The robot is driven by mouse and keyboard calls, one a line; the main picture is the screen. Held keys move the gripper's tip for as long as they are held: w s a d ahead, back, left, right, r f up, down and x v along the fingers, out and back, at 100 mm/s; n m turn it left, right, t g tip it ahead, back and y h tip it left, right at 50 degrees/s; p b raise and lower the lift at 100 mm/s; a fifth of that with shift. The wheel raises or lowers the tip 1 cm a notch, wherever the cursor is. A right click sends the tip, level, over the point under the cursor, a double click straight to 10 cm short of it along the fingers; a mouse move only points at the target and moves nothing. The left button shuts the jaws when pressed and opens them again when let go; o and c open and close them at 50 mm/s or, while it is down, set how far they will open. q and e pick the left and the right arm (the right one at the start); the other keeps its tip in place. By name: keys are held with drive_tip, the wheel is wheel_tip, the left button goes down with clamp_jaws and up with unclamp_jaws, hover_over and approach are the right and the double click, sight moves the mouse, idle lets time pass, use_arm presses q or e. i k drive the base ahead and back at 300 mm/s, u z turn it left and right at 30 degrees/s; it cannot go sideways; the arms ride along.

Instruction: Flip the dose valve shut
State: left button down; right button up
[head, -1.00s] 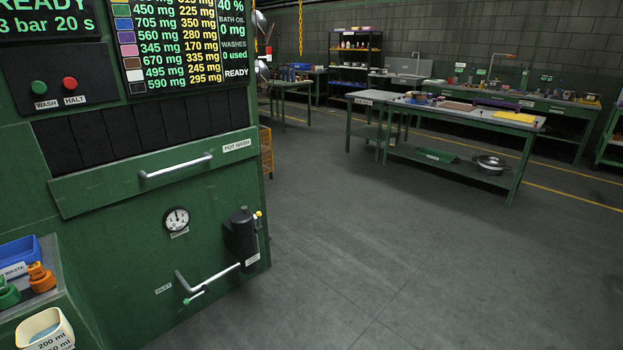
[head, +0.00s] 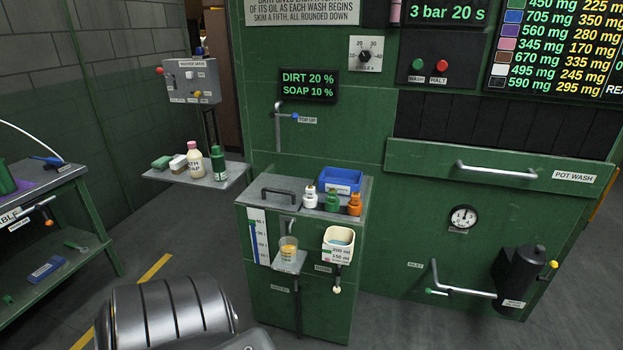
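A small valve lever with a cream knob (head: 337,289) hangs downward on the front of the green cabinet (head: 320,318). It sits below a cream measuring cup (head: 338,246) marked 200 ml and 150 ml, which holds a pale bluish liquid. The small label (head: 322,268) beside the lever is too small to read surely; I take this lever for the dose valve. A clear beaker (head: 288,249) with amber liquid stands on a small ledge to its left. Neither of my grippers shows in the head view.
A blue tray (head: 341,180) and several small bottles stand on the cabinet top. A side shelf (head: 215,180) holds bottles and a sponge. A green bench (head: 48,210) stands at left.

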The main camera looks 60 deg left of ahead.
sight(337, 282)
drive_tip(key=u, duration=1.55)
